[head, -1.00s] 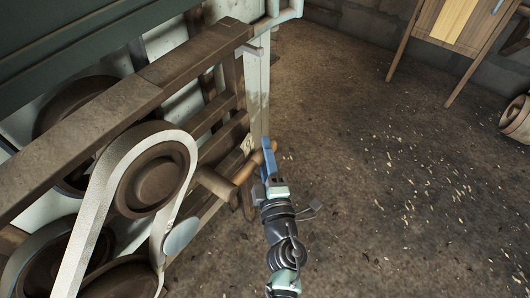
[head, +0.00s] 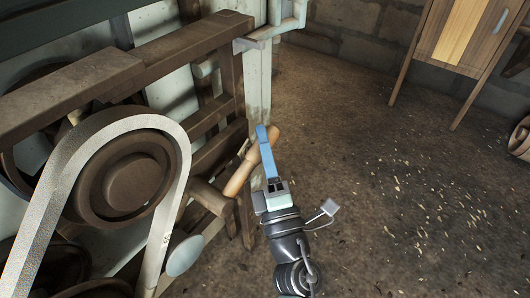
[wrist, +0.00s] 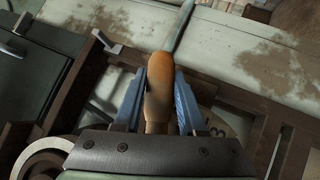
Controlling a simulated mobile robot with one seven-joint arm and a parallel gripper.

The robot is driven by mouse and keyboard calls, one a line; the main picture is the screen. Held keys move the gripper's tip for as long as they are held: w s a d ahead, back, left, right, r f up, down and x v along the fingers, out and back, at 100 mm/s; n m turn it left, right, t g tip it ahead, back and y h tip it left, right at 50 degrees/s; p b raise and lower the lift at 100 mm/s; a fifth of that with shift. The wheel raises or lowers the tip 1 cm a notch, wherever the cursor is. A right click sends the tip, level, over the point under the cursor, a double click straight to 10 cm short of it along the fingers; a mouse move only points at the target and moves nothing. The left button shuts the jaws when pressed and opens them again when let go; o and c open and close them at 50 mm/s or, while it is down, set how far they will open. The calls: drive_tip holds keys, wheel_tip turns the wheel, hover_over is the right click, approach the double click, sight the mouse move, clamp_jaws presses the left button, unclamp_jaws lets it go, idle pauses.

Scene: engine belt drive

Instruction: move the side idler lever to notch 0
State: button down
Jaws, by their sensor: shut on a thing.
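The side idler lever shows as a rounded wooden handle (head: 242,174) beside the machine frame, slanting up to the right in the head view. In the wrist view the handle (wrist: 160,88) lies between the two blue fingers, with a grey metal rod (wrist: 182,25) in line beyond it. My gripper (head: 264,136) is shut on the handle near its free end. Notch 0 and the lever's pivot cannot be made out.
A pale belt (head: 62,170) runs over a large brown pulley (head: 122,186) left of the lever. The brown wooden frame (head: 160,58) stands close behind the handle. The floor (head: 370,200) to the right is open, with a wooden cabinet (head: 462,35) at the back.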

drive_tip(key=shift+r, duration=0.15)
drive_tip(key=c, duration=0.5)
unclamp_jaws()
drive_tip(key=shift+s+d+f, duration=0.1)
drive_tip(key=shift+s+f, duration=0.2)
drive_tip(key=shift+s, duration=0.2)
drive_tip(key=v, duration=1.2)
drive_tip(key=shift+p, duration=0.45)
drive_tip(key=shift+r, duration=0.15)
